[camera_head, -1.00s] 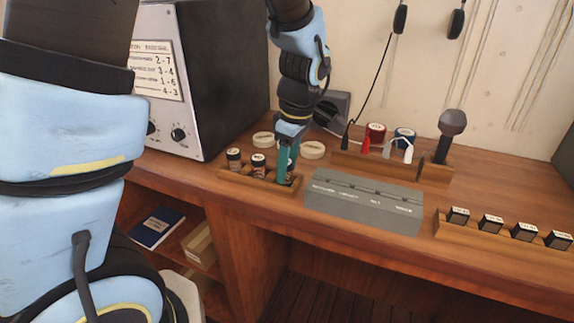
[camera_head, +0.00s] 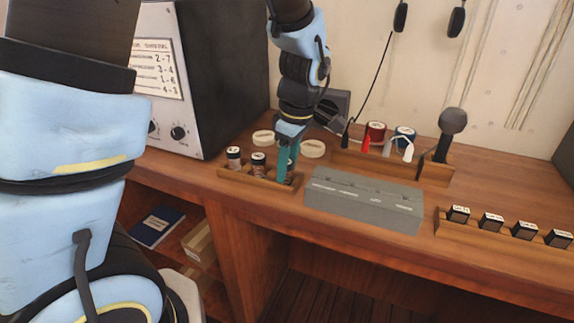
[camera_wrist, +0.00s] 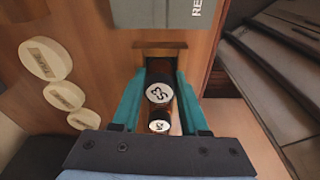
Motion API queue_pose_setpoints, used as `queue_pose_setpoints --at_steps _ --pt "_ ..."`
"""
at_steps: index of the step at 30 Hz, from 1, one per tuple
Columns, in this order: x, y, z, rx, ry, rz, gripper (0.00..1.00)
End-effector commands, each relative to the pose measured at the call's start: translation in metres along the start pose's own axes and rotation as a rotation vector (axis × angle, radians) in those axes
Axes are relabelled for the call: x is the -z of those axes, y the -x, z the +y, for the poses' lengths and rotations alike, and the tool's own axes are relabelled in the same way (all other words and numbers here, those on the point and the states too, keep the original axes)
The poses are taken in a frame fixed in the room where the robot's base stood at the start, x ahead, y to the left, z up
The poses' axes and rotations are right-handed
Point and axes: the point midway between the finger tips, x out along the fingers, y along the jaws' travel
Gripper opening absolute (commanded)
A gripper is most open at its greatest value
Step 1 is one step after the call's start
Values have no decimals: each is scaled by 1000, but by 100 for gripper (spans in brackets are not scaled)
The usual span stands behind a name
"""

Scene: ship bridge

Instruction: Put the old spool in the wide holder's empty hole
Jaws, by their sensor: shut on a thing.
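A wooden holder (camera_head: 228,176) stands at the left front of the desk. Two dark spools with white tops, the left one (camera_head: 234,157) and the middle one (camera_head: 259,163), stand in it. My gripper (camera_head: 286,181) points down over the holder's right end. In the wrist view its teal fingers (camera_wrist: 160,80) are shut on a dark spool (camera_wrist: 158,93) with a numbered white top. Another white-topped spool (camera_wrist: 160,126) shows just below it. The held spool is mostly hidden in the head view, and I cannot tell whether its bottom is inside the holder.
A grey box (camera_head: 363,200) lies right of the holder. Pale discs (camera_head: 313,149) lie behind my gripper. Labelled black blocks (camera_head: 491,223) sit at right.

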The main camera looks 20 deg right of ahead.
Motion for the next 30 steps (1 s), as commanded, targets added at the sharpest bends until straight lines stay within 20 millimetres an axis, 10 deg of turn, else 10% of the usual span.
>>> queue_pose_setpoints --at_steps 24,25,30 --pt "0 -1 0 0 0 0 0" --pt "0 -1 0 0 0 0 46" --pt "0 -1 0 0 0 0 65"
